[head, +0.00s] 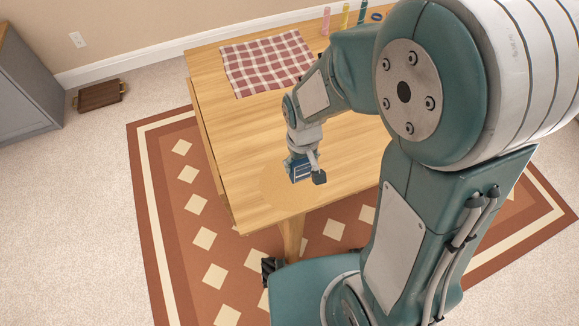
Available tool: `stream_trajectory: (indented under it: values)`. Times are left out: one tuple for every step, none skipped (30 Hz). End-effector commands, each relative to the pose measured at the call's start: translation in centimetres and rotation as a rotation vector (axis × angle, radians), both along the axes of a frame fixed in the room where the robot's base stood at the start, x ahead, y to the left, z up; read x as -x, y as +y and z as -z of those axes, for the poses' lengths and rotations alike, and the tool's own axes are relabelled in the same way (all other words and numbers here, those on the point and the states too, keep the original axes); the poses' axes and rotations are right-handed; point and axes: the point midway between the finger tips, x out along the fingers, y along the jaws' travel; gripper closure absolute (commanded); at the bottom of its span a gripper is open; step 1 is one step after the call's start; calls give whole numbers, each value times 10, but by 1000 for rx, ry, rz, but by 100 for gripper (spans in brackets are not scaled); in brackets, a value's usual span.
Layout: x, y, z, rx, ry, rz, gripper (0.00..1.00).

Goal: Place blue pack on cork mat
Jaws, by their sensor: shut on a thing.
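The blue pack (301,174) is small, blue with a pale edge, and sits between the fingers of my gripper (306,173). My gripper is shut on it. The round tan cork mat (275,187) lies at the near left corner of the wooden table. The pack and my gripper show over the mat; from this angle I cannot tell whether the pack touches it. My gripper hides part of the pack and part of the mat.
A red checked cloth (268,63) lies at the table's far left. A pink bottle (326,20), a yellow one (345,15) and a blue ring (377,16) stand or lie at the far edge. The wooden table (235,135) is bare between cloth and mat. My arm hides its right side.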

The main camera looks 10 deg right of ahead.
Motion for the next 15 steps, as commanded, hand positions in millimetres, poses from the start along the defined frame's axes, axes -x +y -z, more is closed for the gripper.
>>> stream_trajectory:
  values:
    - [-4,4,9,1,4,-2,72]
    - [-7,6,13,1,4,-2,72]
    - [-11,9,18,0,3,-2,72]
    - [-13,11,22,0,3,-2,72]
    - [-15,13,26,0,4,-2,72]
    - [-18,15,30,-1,1,-1,72]
    - [-20,17,33,-1,1,-1,72]
    - [-21,18,34,-1,0,0,72]
    - [-23,19,36,-1,0,0,72]
    - [-23,20,38,-1,1,0,72]
    - [-24,21,40,0,1,0,72]
    - [-26,24,43,0,1,-1,72]
    - [-28,25,46,0,1,-1,72]
    - [-28,25,51,1,3,-1,72]
    - [-27,25,58,1,4,0,72]
